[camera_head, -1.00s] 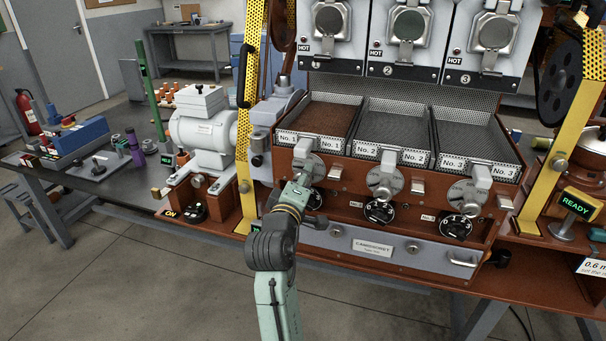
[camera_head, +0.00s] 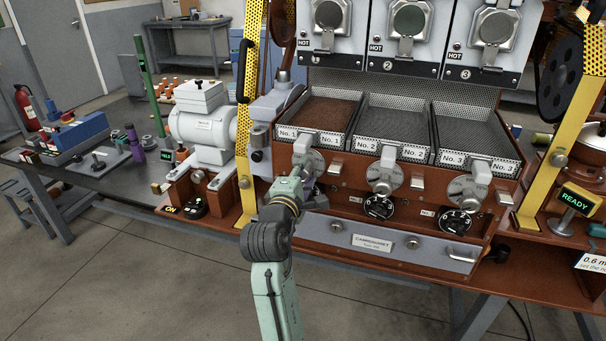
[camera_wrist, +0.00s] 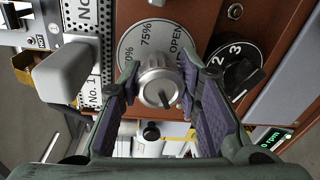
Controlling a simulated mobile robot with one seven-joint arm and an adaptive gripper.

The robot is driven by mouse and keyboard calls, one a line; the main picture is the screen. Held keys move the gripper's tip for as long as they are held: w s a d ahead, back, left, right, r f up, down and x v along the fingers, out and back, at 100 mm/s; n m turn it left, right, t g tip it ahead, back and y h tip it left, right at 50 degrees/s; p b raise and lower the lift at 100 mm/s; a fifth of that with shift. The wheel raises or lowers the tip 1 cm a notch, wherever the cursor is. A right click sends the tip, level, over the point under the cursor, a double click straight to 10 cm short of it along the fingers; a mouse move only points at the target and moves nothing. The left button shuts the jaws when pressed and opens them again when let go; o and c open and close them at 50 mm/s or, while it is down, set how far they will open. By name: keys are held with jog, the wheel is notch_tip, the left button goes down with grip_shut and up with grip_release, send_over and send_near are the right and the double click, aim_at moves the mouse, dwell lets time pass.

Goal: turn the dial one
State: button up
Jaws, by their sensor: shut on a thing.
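The round dial plate of position one, marked 75% and OPEN, shows in the wrist view (camera_wrist: 133,42), beside the No. 1 tray label. A ribbed silver knob (camera_wrist: 158,85) with a dark pointer line stands on it. My gripper (camera_wrist: 160,80) has one purple-padded finger on each side of this knob and is shut on it. In the head view my gripper (camera_head: 297,185) is at the front under tray No. 1, and the arm hides the knob. A black numbered knob (camera_wrist: 235,68) sits just right of the fingers in the wrist view.
A grey block-like handle (camera_wrist: 75,70) stands close left of the fingers. Similar silver dials (camera_head: 385,178) and black numbered knobs (camera_head: 379,207) sit under trays No. 2 and No. 3. A yellow perforated post (camera_head: 246,150) rises left of my arm.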

jog(key=o, duration=1.2)
jog(key=shift+c, duration=0.2)
jog(key=v, duration=1.2)
